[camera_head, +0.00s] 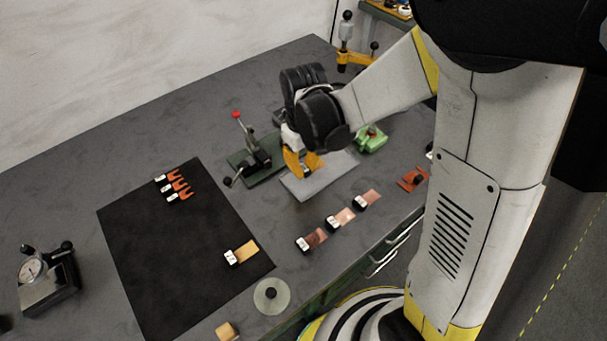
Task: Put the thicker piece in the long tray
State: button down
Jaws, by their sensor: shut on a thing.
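My gripper (304,172) has orange fingers and is low over a light grey flat plate (322,183). It is shut on a small piece that its fingers mostly hide, so I cannot tell which piece it is or how thick. A yellowish labelled piece (247,248) lies on the black mat (165,265). I cannot make out a clearly long tray; the grey plate is the nearest flat holder.
Several orange-red forked pieces (178,184) lie at the mat's back. A toggle clamp (252,150) stands left of my gripper, a green block (371,140) right. A dial gauge (38,273) is far left. A pale disc (271,294) lies near the table's front edge.

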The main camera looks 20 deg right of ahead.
aim_at(304, 181)
jog(key=shift+f+b, duration=0.7)
jog(key=shift+f, duration=1)
jog(key=shift+f, duration=0.25)
jog(key=c, duration=1.5)
grip_release()
jog(key=shift+o, duration=0.2)
jog(key=shift+r, duration=0.1)
